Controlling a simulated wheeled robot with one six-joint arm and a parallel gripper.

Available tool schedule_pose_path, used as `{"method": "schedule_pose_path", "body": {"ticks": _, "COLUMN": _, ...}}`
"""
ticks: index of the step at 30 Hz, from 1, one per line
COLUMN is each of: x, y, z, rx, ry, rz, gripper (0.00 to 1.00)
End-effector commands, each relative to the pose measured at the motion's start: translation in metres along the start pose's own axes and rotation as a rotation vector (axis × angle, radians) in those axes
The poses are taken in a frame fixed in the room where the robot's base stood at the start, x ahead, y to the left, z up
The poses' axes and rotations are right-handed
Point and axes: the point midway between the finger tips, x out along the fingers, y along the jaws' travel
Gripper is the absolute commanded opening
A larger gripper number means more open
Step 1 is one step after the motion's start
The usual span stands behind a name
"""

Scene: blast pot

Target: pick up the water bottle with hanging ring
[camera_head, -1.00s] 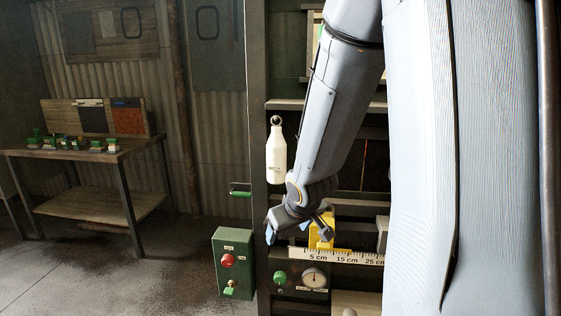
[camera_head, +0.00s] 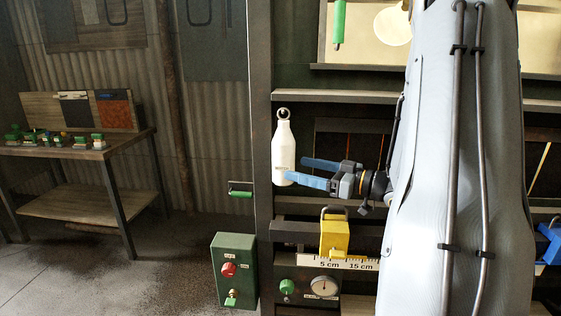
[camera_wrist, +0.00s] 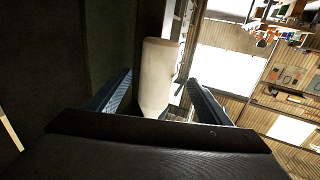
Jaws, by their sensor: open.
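The water bottle (camera_head: 284,148) is white with a dark ring (camera_head: 283,113) at its top. It hangs upright at the left side of the dark rack in the head view. My gripper (camera_head: 304,172) is open, with its two blue fingers reaching left toward the lower half of the bottle. In the wrist view, the pale bottle (camera_wrist: 158,75) shows between the two fingers of my gripper (camera_wrist: 160,95). Whether either finger touches the bottle cannot be told.
A yellow block with a handle (camera_head: 334,236) sits below my gripper, above a white ruler (camera_head: 345,263). A round gauge (camera_head: 323,286) and a green control box (camera_head: 235,270) are lower. A workbench (camera_head: 80,150) with small green items stands at left, with open floor before it.

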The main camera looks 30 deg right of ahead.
Motion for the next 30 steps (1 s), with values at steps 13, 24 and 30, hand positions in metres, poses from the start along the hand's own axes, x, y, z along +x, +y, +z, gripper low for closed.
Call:
{"method": "schedule_pose_path", "body": {"ticks": 13, "x": 0.053, "y": 0.003, "z": 0.001, "rx": 0.001, "ry": -0.001, "rz": 0.003, "gripper": 0.72}}
{"method": "schedule_pose_path", "body": {"ticks": 24, "x": 0.069, "y": 0.004, "z": 0.003, "rx": -0.001, "ry": -0.002, "rz": 0.005, "gripper": 0.72}}
{"method": "schedule_pose_path", "body": {"ticks": 30, "x": 0.069, "y": 0.004, "z": 0.003, "rx": -0.001, "ry": -0.002, "rz": 0.004, "gripper": 0.45}}
